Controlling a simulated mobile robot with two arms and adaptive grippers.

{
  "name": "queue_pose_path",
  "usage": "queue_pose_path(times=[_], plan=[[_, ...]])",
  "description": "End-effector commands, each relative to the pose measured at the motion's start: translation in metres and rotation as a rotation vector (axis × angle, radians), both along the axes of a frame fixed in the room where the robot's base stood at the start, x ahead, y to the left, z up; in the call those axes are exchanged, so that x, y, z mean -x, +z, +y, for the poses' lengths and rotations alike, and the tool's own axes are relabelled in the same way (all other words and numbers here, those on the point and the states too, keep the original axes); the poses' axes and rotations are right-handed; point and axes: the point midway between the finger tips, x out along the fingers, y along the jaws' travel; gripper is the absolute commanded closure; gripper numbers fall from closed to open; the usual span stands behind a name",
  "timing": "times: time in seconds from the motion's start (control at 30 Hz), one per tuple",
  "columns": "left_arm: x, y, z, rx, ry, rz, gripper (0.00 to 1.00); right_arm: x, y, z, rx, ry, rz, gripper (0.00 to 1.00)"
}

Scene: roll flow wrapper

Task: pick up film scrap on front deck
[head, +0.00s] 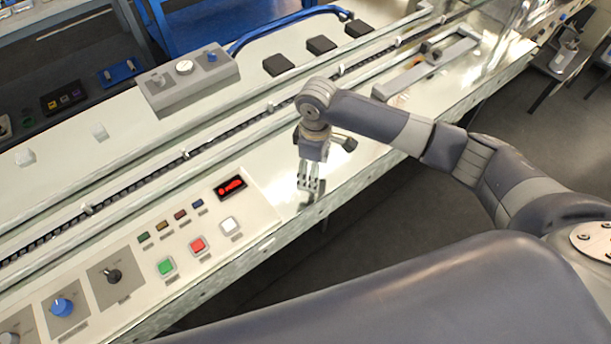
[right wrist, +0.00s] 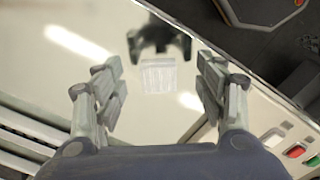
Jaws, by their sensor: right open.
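The film scrap (right wrist: 158,75) is a small, pale, see-through square with faint lines. It lies flat on the shiny front deck (right wrist: 60,75) in the right wrist view. My right gripper (head: 308,198) points down over the front deck (head: 350,172), just right of the control panel. In the right wrist view my right gripper (right wrist: 160,82) is open, with one finger on each side of the scrap and nothing held. I cannot make out the scrap in the head view, where my gripper is over that area. My left gripper is not in view.
The control panel (head: 130,262) with buttons and knobs is left of my right gripper. The conveyor channel (head: 130,183) runs behind it. A grey knob box (head: 187,80) and black blocks (head: 321,44) stand farther back. The deck's front edge is close by.

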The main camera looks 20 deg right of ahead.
Motion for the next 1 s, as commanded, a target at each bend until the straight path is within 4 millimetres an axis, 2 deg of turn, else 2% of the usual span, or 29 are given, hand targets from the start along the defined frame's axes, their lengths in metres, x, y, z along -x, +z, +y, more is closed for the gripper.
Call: queue_pose_path(times=[0.23, 0.53, 0.8, 1.0], plan=[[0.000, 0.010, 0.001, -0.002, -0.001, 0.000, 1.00, -0.004, -0.031, 0.001, 0.002, 0.000, 0.004, 0.35], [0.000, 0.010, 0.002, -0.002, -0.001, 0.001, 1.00, -0.005, -0.038, 0.001, 0.000, 0.001, 0.000, 0.35], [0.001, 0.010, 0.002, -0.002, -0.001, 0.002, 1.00, -0.005, -0.038, 0.001, 0.001, 0.000, 0.001, 0.66], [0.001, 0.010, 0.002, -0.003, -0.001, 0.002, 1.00, -0.005, -0.037, 0.001, 0.001, 0.000, 0.001, 0.67]])
